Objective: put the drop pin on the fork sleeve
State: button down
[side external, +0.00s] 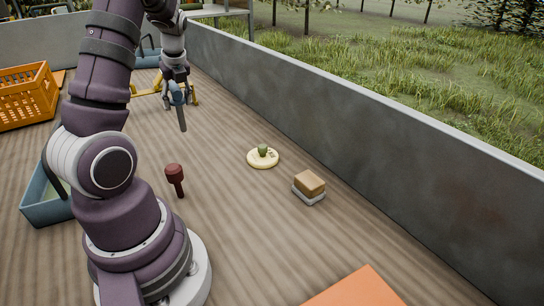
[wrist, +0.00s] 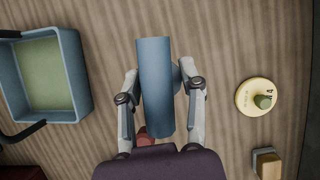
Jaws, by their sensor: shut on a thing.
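My gripper (side external: 179,98) is shut on a blue-grey rod, which I take for the drop pin (side external: 182,120). In the side view it hangs steeply down from the jaws, slightly tilted, with its lower end clear of the floor. In the wrist view my gripper (wrist: 160,88) has a finger on each side of the blue drop pin (wrist: 154,65). A yellow bracket (side external: 146,91) lies behind my gripper in the side view, partly hidden by it. I cannot tell whether this is the fork sleeve. It does not show in the wrist view.
A cream disc (side external: 263,163) with a green knob and a tan-topped block (side external: 309,183) lie to the right. A blue bin (wrist: 82,75), an orange crate (side external: 22,100) and a grey side wall (side external: 330,120) bound the boards.

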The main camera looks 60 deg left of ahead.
jog(key=w+d+r+m+t+h, duration=0.15)
jog(key=w+d+m, duration=0.45)
jog(key=d, duration=0.7)
jog(key=w+d+r+m+t, duration=0.15)
jog(key=w+d+m, duration=0.35)
jog(key=w+d, duration=0.5)
jog(key=s+d+m+t+h, duration=0.15)
jog(key=s+d+m, duration=0.4)
jog(key=d, duration=0.65)
jog(key=s+d+m+h, duration=0.2)
jog(key=s+d+m, duration=0.35)
jog(key=d, duration=0.55)
jog(key=shift+n+h, duration=0.3)
jog(key=f, duration=0.5)
jog(key=s+d+f, duration=0.1)
jog(key=f, duration=0.1)
jog(key=shift+f, duration=0.15)
jog(key=c, duration=0.6)
grip_release()
jog(key=shift+f, duration=0.1)
